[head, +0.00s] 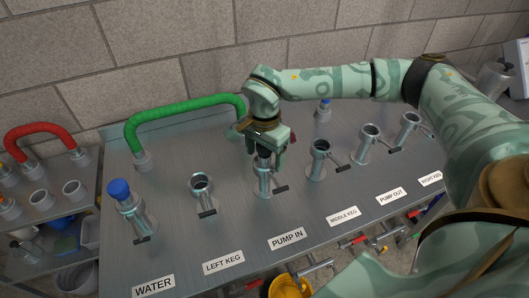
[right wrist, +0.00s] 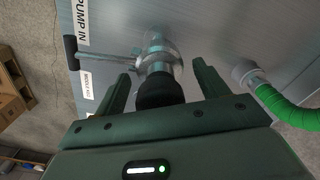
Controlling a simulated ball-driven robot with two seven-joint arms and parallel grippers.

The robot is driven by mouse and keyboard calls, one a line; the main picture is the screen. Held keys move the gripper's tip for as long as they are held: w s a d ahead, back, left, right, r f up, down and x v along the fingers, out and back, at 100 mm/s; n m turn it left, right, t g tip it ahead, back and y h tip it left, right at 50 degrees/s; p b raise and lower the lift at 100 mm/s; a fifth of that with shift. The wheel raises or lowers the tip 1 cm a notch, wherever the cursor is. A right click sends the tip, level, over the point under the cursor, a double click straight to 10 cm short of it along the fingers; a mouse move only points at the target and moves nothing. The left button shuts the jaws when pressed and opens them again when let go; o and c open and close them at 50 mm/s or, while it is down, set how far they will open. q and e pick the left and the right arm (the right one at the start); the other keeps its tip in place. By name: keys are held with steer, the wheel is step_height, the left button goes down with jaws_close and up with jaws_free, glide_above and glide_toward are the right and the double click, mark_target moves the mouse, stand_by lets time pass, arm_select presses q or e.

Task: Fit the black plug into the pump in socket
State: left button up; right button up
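The pump in socket (head: 264,183) is a metal upright with a side lever, behind the PUMP IN label (head: 287,238). My right gripper (head: 266,152) is directly above it, pointing down. In the right wrist view the black plug (right wrist: 160,92) is between the fingers of my right gripper (right wrist: 163,88), with a gap on each side, so the gripper is open around it. The plug is in line with the metal socket (right wrist: 160,52) and meets its mouth; how deep it sits cannot be told. In the head view the gripper hides most of the plug. My left gripper is not in view.
Left keg (head: 201,185) and middle keg (head: 320,150) sockets stand open on either side. A blue plug (head: 120,189) tops the water socket. A green hose (head: 185,113) arches behind, its right end near my gripper. A brick wall (head: 190,45) closes the back.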

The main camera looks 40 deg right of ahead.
step_height(320, 180, up, 16)
steer(key=p, duration=0.4)
steer(key=shift+r, duration=0.15)
